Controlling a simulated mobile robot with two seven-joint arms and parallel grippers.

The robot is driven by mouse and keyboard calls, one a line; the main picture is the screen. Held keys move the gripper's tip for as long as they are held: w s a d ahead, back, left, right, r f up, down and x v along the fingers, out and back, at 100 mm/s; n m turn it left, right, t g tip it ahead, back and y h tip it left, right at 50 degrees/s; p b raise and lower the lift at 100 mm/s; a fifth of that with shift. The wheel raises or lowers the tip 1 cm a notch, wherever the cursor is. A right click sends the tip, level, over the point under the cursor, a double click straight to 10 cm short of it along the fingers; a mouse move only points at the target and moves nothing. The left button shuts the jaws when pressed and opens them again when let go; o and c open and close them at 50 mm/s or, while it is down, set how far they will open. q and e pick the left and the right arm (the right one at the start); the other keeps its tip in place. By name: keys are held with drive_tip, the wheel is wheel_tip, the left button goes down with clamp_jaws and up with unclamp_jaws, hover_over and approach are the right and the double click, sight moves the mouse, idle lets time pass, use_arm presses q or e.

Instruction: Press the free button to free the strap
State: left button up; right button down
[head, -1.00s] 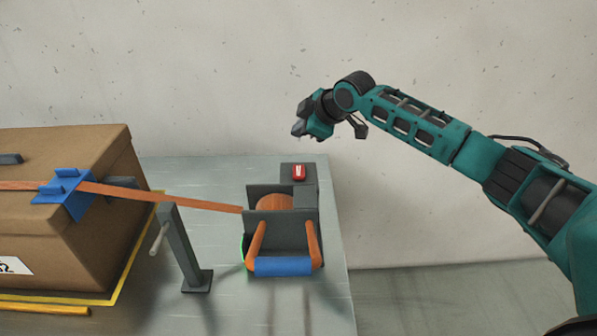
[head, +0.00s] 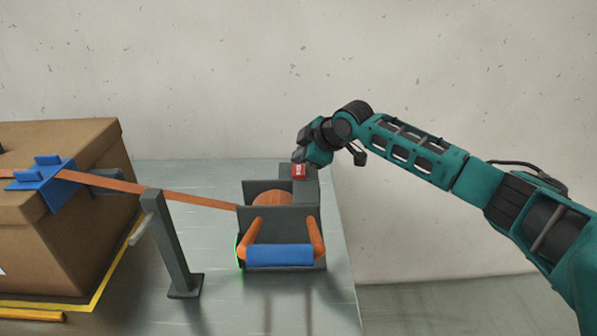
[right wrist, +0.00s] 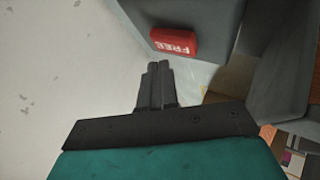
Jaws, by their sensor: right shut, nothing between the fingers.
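The red free button (head: 298,172) sits on top of the grey block at the back of the strap winder (head: 282,222). In the right wrist view the button (right wrist: 175,43) shows white lettering reading FREE. The orange strap (head: 180,196) runs from the winder's reel to the left over the cardboard box (head: 75,225). My right gripper (head: 298,156) is shut and empty, with its tips close above or behind the button. In the right wrist view its fingers (right wrist: 157,70) appear a little short of the button; contact cannot be told. My left gripper is not in view.
A grey post (head: 170,243) with a handle stands left of the winder. The winder has an orange handle frame with a blue grip (head: 280,255) in front. A blue corner guard (head: 45,174) lies under the strap on the box. The table's right edge is close by.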

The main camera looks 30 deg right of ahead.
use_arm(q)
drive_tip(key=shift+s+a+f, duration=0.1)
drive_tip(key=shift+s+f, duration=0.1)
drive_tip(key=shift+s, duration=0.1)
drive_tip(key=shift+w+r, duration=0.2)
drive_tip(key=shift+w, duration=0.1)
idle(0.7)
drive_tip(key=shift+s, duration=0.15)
use_arm(e)
drive_tip(key=shift+f, duration=0.1)
idle(0.5)
use_arm(q)
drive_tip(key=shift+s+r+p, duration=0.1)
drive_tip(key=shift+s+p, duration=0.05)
drive_tip(key=shift+p, duration=0.15)
use_arm(e)
drive_tip(key=shift+f, duration=0.35)
